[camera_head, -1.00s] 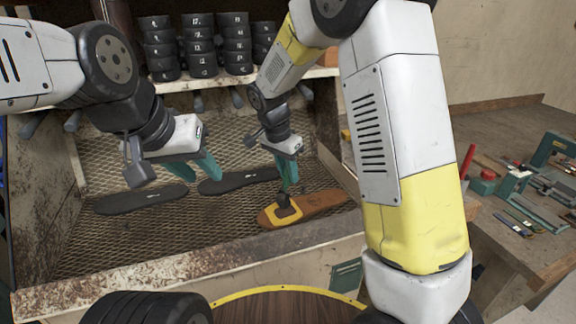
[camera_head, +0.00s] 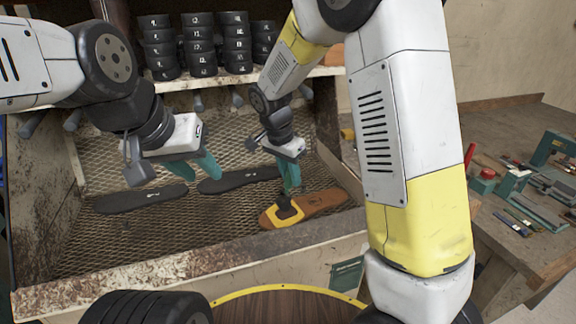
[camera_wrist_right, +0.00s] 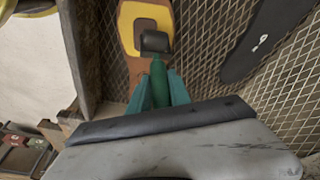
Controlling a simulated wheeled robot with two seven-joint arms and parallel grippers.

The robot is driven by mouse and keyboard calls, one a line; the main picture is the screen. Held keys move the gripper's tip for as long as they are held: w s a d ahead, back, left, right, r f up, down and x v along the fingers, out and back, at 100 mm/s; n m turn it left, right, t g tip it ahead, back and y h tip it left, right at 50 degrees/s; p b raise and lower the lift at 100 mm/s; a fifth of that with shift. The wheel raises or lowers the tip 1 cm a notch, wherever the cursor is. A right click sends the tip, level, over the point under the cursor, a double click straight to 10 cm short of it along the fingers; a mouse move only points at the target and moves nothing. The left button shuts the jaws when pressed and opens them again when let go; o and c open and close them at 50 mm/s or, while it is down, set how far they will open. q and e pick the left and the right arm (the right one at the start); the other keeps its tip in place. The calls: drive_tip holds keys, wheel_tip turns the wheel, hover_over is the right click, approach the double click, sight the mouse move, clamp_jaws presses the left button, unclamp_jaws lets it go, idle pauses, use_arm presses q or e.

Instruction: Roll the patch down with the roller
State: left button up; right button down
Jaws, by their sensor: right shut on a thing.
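A brown sole (camera_head: 322,202) lies on the mesh floor of the bin near its front edge. A yellow patch (camera_head: 271,217) lies on the sole's left end. In the right wrist view the patch (camera_wrist_right: 130,18) shows around a dark roller (camera_wrist_right: 154,42) with a green handle (camera_wrist_right: 158,78). My right gripper (camera_head: 290,187) is shut on the roller's handle, and the roller head (camera_head: 288,209) appears to rest on the patch. The wrist view also shows the gripper's green fingers (camera_wrist_right: 158,90) on either side of the handle. My left gripper (camera_head: 207,168) is empty above the bin, its fingers seen from the side.
Two black soles, one at the left (camera_head: 140,198) and one behind (camera_head: 238,180), lie on the mesh. The bin's front wall (camera_head: 150,270) stands close below the brown sole. Black rolls fill the shelf behind. A workbench (camera_head: 420,140) with tools is at right.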

drive_tip(key=shift+s+d+f, duration=0.1)
drive_tip(key=shift+s+d, duration=0.05)
drive_tip(key=shift+s, duration=0.15)
drive_tip(key=shift+w, duration=0.1)
drive_tip(key=shift+w+a, duration=0.25)
drive_tip(key=shift+w, duration=0.25)
drive_tip(key=shift+w, duration=0.1)
drive_tip(key=shift+w+a, duration=0.2)
drive_tip(key=shift+w, duration=0.25)
drive_tip(key=shift+s, duration=0.1)
drive_tip(key=shift+s+d+f, duration=0.1)
drive_tip(key=shift+s+d, duration=0.15)
drive_tip(key=shift+s, duration=0.25)
